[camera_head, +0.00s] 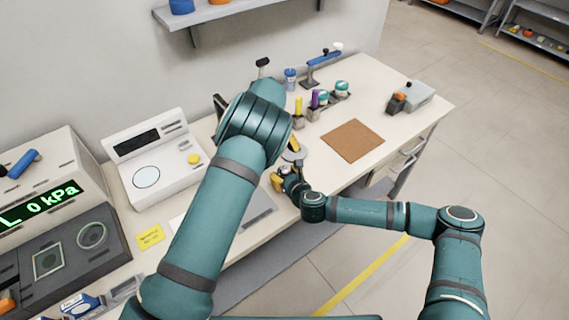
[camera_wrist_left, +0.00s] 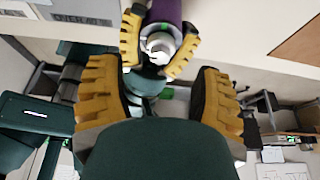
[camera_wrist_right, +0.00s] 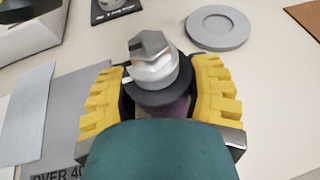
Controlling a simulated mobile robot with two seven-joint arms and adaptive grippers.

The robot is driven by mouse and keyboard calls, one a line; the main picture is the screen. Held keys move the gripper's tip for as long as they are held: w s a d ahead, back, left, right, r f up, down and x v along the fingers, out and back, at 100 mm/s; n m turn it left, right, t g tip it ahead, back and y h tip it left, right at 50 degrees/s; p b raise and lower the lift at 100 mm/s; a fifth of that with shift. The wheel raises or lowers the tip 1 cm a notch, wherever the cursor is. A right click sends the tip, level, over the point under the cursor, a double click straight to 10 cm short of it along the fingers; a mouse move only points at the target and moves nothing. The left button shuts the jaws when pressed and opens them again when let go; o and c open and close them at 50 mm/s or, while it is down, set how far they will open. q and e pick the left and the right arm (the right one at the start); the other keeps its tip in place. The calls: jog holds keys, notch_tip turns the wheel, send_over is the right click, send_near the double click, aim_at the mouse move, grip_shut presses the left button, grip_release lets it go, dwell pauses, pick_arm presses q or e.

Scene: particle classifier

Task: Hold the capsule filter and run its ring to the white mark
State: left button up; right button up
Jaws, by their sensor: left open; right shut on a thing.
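The capsule filter shows in the right wrist view with a silver top fitting (camera_wrist_right: 152,62), a dark ring (camera_wrist_right: 160,90) and a purple body (camera_wrist_right: 174,107). My right gripper (camera_wrist_right: 160,98) is shut around it; its yellow fingers also show in the head view (camera_head: 280,182). The left gripper is mostly hidden in the head view.
A grey round holder (camera_wrist_right: 219,27) stands on the bench behind the filter. A brown mat (camera_head: 353,140) lies to the right. A white instrument (camera_head: 155,157) and a pressure unit reading 0 kPa (camera_head: 50,215) stand to the left. Upright tools (camera_head: 315,99) stand at the back.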

pick_arm(q)
jog(key=v, duration=0.7)
jog(key=shift+r, duration=0.2)
jog(key=shift+w+a, duration=0.1)
pick_arm(e)
jog(key=o, duration=1.4)
jog(key=shift+c, duration=0.2)
jog(key=shift+s, duration=0.1)
